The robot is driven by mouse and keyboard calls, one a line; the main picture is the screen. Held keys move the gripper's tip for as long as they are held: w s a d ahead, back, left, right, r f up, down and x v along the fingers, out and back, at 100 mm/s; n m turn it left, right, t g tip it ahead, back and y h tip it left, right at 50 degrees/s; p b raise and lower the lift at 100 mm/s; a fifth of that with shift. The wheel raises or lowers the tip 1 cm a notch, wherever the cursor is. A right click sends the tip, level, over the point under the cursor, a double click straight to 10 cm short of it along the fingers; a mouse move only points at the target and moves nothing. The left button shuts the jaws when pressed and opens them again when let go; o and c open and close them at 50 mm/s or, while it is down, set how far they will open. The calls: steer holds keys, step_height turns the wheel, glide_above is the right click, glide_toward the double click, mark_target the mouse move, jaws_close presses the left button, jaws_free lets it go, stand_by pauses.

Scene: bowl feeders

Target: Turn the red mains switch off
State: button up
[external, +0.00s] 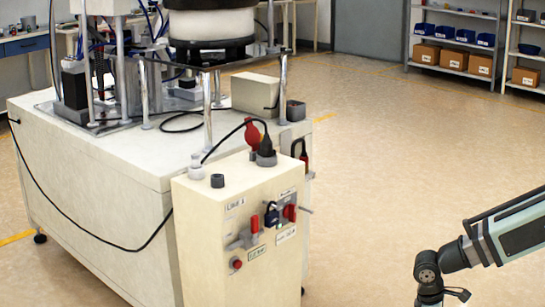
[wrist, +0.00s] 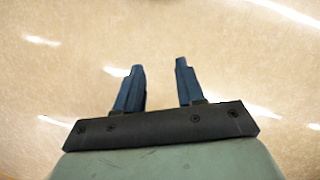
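A cream control cabinet (external: 240,200) stands in the middle of the external view. On its front face are a red rotary switch (external: 290,213) at the right and a red lever handle (external: 255,224) on a grey fitting to its left. A dark blue padlock (external: 271,217) hangs between them. Which red control is the mains switch I cannot read from the small labels. My gripper (wrist: 159,65) is open and empty in the wrist view, over bare floor. In the external view my arm is at the lower right, well apart from the cabinet.
A red round button (external: 237,264) sits low on the cabinet face. A black cable (external: 224,138) runs to a plug on the cabinet top. The bowl feeder bench (external: 105,160) stands behind. Open floor (external: 370,180) lies between cabinet and arm. Shelves (external: 455,50) stand far back.

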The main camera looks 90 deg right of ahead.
steer(key=w+d+r+m+t+h, duration=0.1)
steer(key=w+d+r+t+h, duration=0.15)
steer(key=w+d+r, duration=0.4)
steer(key=w+d+r+t+h, duration=0.1)
steer(key=w+d+r+h, duration=0.2)
steer(key=d, duration=0.7)
steer(key=w+d+r+m+t+h, duration=0.1)
steer(key=w+d+r+t+h, duration=0.15)
steer(key=d+r, duration=0.5)
steer(key=m+t+h, duration=0.2)
steer(key=t, duration=0.5)
glide_toward(295, 206)
steer(key=v, duration=0.4)
steer(key=shift+r+m, duration=0.15)
steer(key=shift+m, duration=0.25)
steer(key=x, duration=1.3)
steer(key=shift+w+d+f, duration=0.1)
steer(key=shift+d+f, duration=0.15)
jaws_close()
